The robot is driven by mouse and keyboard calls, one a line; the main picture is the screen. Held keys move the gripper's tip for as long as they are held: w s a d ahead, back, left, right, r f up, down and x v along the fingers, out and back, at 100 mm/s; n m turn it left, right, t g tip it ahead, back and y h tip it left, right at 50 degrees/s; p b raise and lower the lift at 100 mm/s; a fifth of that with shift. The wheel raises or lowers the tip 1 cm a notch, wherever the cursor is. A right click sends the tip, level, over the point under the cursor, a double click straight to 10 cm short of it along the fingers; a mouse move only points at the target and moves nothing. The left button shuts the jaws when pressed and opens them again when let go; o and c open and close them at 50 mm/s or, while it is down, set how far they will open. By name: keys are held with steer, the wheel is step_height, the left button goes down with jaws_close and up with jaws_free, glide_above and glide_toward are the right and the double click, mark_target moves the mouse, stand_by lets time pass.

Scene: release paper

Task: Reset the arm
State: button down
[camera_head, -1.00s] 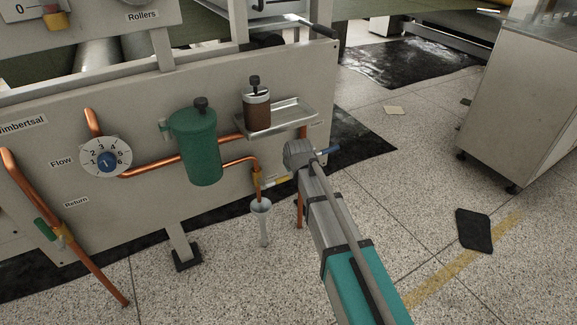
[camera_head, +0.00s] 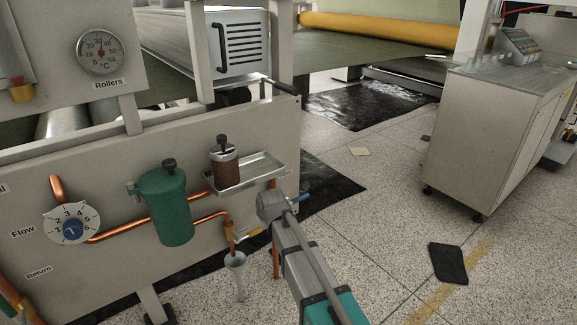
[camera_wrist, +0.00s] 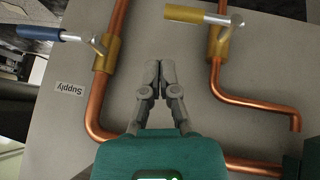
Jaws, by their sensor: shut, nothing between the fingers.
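My gripper (camera_wrist: 158,75) shows in the wrist view with its two grey fingers closed together and nothing between them. It is in front of the grey panel, between two copper pipes, apart from the valve handles as far as I can see. A blue-handled valve (camera_wrist: 42,33) is at upper left and a yellow-handled valve (camera_wrist: 197,15) at upper right. In the head view my arm (camera_head: 298,262) reaches up from the bottom toward the panel's right end; the fingers are hidden there. The blue handle (camera_head: 300,197) shows just beside the arm.
The panel (camera_head: 75,165) carries a flow dial (camera_head: 72,223), a green canister (camera_head: 165,207) and a tray (camera_head: 262,170) with a brown bottle (camera_head: 225,168). A white funnel (camera_head: 235,262) is below. A grey cabinet (camera_head: 490,130) stands right; speckled floor between is mostly clear.

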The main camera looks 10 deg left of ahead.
steer(key=s+d+f+m+g+h+p, duration=0.1)
steer(key=s+d+m+g, duration=0.15)
steer(key=s+d, duration=0.7)
steer(key=s+d+m+g+h, duration=0.15)
steer(key=s+d+m, duration=0.3)
steer(key=d, duration=0.95)
steer(key=s+d+f+m+g+h+p, duration=0.1)
steer(key=s+d+m+g, duration=0.15)
steer(key=s+d, duration=0.65)
step_height(320, 180, up, 38)
steer(key=w+d+p, duration=0.2)
steer(key=p, duration=3.5)
steer(key=shift+w+f+y, duration=0.15)
steer(key=shift+y, duration=0.1)
